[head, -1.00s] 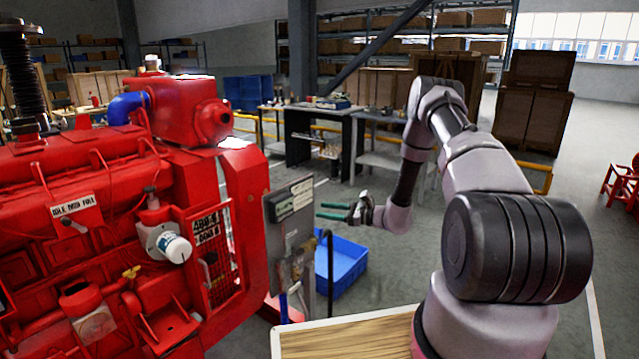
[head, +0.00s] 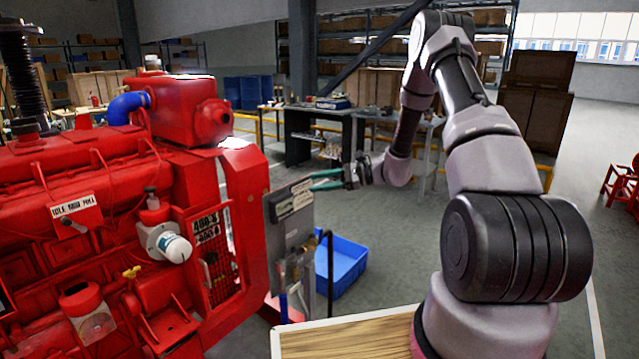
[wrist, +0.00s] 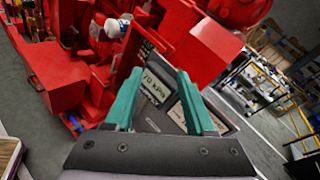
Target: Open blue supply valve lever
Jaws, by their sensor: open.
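A blue handle-like piece (head: 283,306) shows low at the left edge of a grey panel (head: 276,240) in the head view. It may be the supply valve lever, but it is too small to be sure. My gripper (head: 314,180), with green fingers, is open and empty at the panel's upper right corner, well above the blue piece. In the wrist view my gripper (wrist: 158,80) is open, with the panel's pale labels (wrist: 153,88) behind and between the fingers. A small blue piece (wrist: 75,123) shows at the left there. The panel's lower part is hidden by the gripper body.
The red engine (head: 100,200) fills the left, close to the panel. A black bent pipe (head: 329,265) stands at the panel's right. A blue crate (head: 345,262) lies on the floor behind. A wooden tabletop (head: 350,338) is in front.

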